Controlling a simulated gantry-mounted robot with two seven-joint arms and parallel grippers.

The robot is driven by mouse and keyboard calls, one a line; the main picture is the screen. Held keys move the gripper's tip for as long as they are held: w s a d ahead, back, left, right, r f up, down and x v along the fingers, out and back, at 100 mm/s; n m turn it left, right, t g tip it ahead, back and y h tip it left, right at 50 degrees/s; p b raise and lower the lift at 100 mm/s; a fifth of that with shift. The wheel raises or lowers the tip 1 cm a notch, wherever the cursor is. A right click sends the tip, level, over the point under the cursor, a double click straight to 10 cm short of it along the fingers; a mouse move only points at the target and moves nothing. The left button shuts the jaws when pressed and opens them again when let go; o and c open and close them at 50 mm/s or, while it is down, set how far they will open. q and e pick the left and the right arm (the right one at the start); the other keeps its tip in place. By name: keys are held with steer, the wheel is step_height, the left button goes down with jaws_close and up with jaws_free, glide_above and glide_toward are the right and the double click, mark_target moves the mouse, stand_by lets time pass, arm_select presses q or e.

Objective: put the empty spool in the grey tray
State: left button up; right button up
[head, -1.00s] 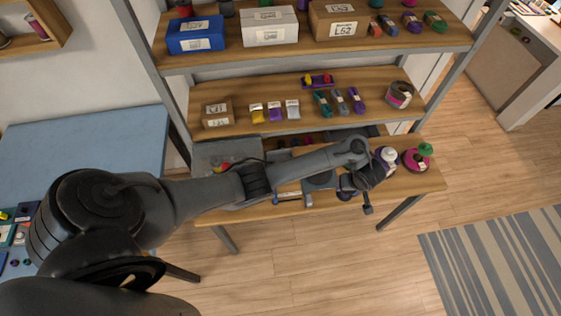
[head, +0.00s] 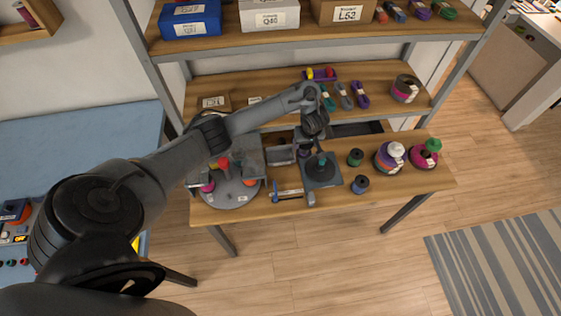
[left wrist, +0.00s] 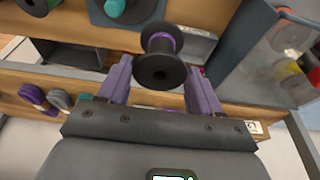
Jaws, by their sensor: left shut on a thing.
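My left gripper (head: 306,146) reaches in over the lower wooden shelf, behind the square grey stand. In the left wrist view its two purple fingers (left wrist: 158,85) are shut on a black spool (left wrist: 160,70), which shows a narrow purple band around its core. In the head view the spool is mostly hidden by the gripper. An open grey tray (head: 281,156) sits on the lower shelf just left of the gripper; it also shows in the left wrist view (left wrist: 203,45). My right gripper is not in view.
The square stand with a dark disc (head: 321,172) is in front of the gripper. A round turntable (head: 232,194) stands to the left. A dark tray (head: 357,129) lies behind. The middle shelf (head: 385,85) is close above.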

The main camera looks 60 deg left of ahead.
arm_select(q)
step_height(320, 180, down, 2)
steer(key=shift+f+b, duration=0.1)
steer(key=shift+b, duration=0.55)
steer(key=shift+s+a+f+b, duration=0.1)
steer(key=shift+a+f+b, duration=0.1)
steer(key=shift+b, duration=0.15)
steer(key=s+a+f+b, duration=0.1)
steer(key=a+f+b, duration=0.1)
steer(key=a+f, duration=0.1)
steer(key=s+a+f+b, duration=0.1)
steer(key=a+f+b, duration=0.2)
steer(key=a, duration=0.1)
steer(key=s+a+f+b, duration=0.2)
steer(key=a+f+b, duration=0.1)
steer(key=f, duration=0.1)
steer(key=shift+a, duration=0.25)
steer(key=shift+f, duration=0.3)
steer(key=shift+w, duration=0.1)
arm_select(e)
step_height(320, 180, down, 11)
arm_select(q)
steer(key=shift+f, duration=0.15)
steer(key=o, duration=1)
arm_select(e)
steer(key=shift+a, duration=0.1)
